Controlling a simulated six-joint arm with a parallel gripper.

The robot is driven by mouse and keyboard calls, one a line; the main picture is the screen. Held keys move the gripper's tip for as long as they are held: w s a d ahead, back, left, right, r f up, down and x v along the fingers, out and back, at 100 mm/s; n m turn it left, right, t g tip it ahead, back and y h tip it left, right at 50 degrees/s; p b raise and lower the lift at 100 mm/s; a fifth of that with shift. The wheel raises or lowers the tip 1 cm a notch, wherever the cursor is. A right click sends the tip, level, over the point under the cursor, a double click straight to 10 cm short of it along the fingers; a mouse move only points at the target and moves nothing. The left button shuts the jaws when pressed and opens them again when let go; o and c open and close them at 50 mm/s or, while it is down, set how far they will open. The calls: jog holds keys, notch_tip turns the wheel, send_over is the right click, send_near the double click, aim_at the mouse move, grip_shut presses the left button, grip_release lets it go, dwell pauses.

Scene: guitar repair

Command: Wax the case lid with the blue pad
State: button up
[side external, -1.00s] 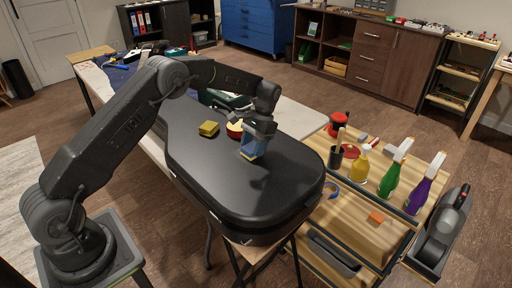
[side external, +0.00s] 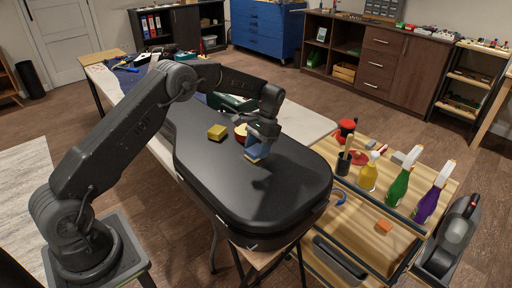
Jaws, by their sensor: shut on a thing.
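The black guitar case (side external: 225,180) lies closed on a stand, its dark lid facing up. My gripper (side external: 257,150) is over the middle of the lid, shut on the blue pad (side external: 256,153). The pad is at or very close to the lid surface; I cannot tell whether it touches. A yellow sponge-like block (side external: 217,132) rests on the lid to the left of my gripper. A round red and yellow item (side external: 241,132) sits just behind the gripper, partly hidden by it.
A wooden cart (side external: 375,215) to the right holds yellow (side external: 369,173), green (side external: 398,187) and purple (side external: 427,204) bottles, a black cup (side external: 343,164) and an orange block (side external: 384,226). The near-right part of the lid is clear.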

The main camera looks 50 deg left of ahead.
aim_at(265, 166)
jog(key=shift+d+f, duration=0.1)
jog(key=shift+d, duration=2.75)
jog(key=shift+a, duration=3.05)
jog(key=shift+d, duration=3.05)
jog(key=shift+a, duration=0.15)
jog(key=shift+a, duration=2.9)
